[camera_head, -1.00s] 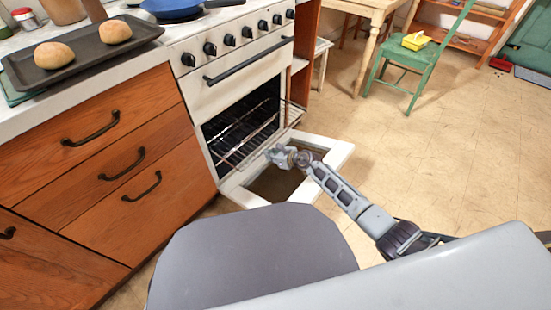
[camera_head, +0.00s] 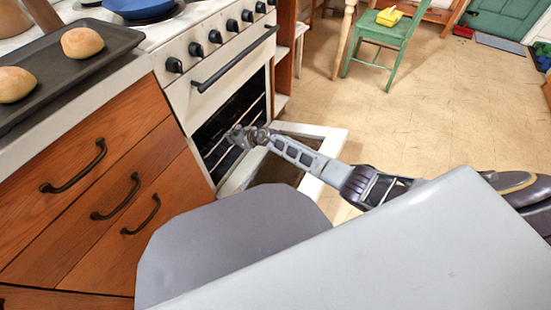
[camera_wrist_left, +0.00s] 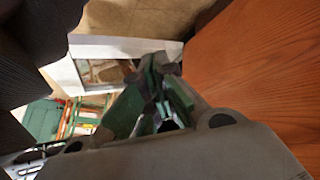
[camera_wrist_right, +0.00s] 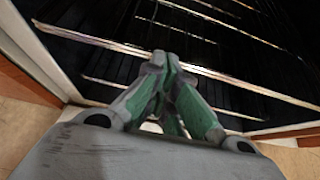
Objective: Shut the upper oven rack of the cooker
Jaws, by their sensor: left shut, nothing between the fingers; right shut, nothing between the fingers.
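The cooker (camera_head: 205,100) is white, with its oven door (camera_head: 322,170) hanging open and low at the front. The upper oven rack (camera_head: 222,148) is a set of thin metal bars in the dark oven opening. My right gripper (camera_head: 237,134) is at the opening, against or just in front of the rack; contact is not certain. In the right wrist view my right gripper (camera_wrist_right: 160,62) is shut and empty, with the rack bars (camera_wrist_right: 110,45) beyond its tips. In the left wrist view my left gripper (camera_wrist_left: 158,70) is shut and empty, beside wooden drawer fronts (camera_wrist_left: 245,70).
Wooden drawers (camera_head: 95,190) stand left of the cooker. A tray (camera_head: 100,50) with two buns lies on the counter above. A blue pan (camera_head: 140,8) is on the hob. A green chair (camera_head: 385,45) stands far right; the floor (camera_head: 420,110) between is clear.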

